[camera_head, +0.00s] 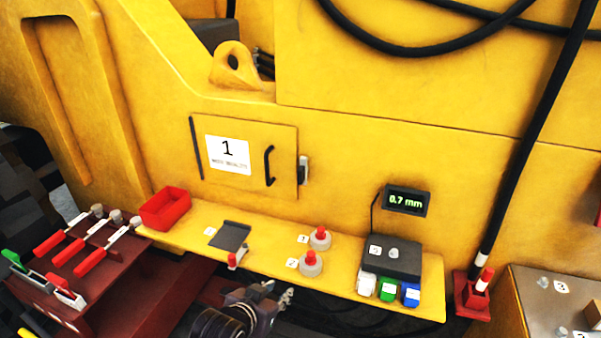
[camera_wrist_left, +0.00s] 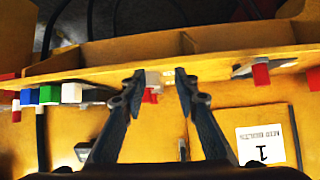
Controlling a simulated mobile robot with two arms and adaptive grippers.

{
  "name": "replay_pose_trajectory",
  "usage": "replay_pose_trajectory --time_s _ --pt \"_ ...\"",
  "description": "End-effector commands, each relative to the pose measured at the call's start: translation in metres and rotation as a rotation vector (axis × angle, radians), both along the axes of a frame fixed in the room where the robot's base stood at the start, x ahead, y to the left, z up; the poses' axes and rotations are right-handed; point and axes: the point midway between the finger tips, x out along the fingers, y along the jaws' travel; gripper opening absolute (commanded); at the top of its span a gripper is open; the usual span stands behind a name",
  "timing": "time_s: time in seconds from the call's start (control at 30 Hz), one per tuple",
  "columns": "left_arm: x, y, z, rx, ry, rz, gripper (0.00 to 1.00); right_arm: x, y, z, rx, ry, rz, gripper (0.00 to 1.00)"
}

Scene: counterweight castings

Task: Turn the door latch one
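Door 1 (camera_head: 221,190) is a closed yellow panel with a white label (camera_head: 228,155) reading 1 and a black bar handle (camera_head: 269,166). Its small grey latch (camera_head: 304,168) sits at the door's right edge and looks upright. My left gripper (camera_head: 284,296) is low in the head view, in front of the yellow shelf and well below the latch. In the left wrist view, its fingers (camera_wrist_left: 160,80) are apart with nothing held between them. The label (camera_wrist_left: 260,148) shows upside down there; I cannot clearly tell the latch there. My right gripper is not in view.
A gauge (camera_head: 407,200) reads 0.7 mm. The panel before the latch is clear.

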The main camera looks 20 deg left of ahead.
Motion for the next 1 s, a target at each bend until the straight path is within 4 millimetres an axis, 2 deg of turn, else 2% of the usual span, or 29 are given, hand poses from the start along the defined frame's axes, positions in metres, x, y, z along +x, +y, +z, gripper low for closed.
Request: replay_pose_trajectory --time_s 0.03,0.17,0.2,0.3,0.43,0.57,1.0 --pt "0.028 0.002 0.018 -0.010 -0.076 0.006 0.28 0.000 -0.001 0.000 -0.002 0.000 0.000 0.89" --pt "0.097 0.008 0.074 -0.038 -0.290 0.023 0.28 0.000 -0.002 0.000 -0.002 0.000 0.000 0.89" --pt "0.116 0.010 0.093 -0.047 -0.357 0.029 0.28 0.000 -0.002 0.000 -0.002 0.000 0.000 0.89" --pt "0.152 0.016 0.135 -0.067 -0.496 0.042 0.28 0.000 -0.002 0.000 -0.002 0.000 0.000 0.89" --pt "0.175 0.021 0.170 -0.082 -0.603 0.052 0.28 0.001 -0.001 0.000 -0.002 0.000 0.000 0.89" --pt "0.185 0.022 0.181 -0.085 -0.636 0.056 0.28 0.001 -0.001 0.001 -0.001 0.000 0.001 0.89" --pt "0.240 0.020 0.181 -0.087 -0.635 0.055 0.28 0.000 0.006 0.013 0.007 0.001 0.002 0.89"
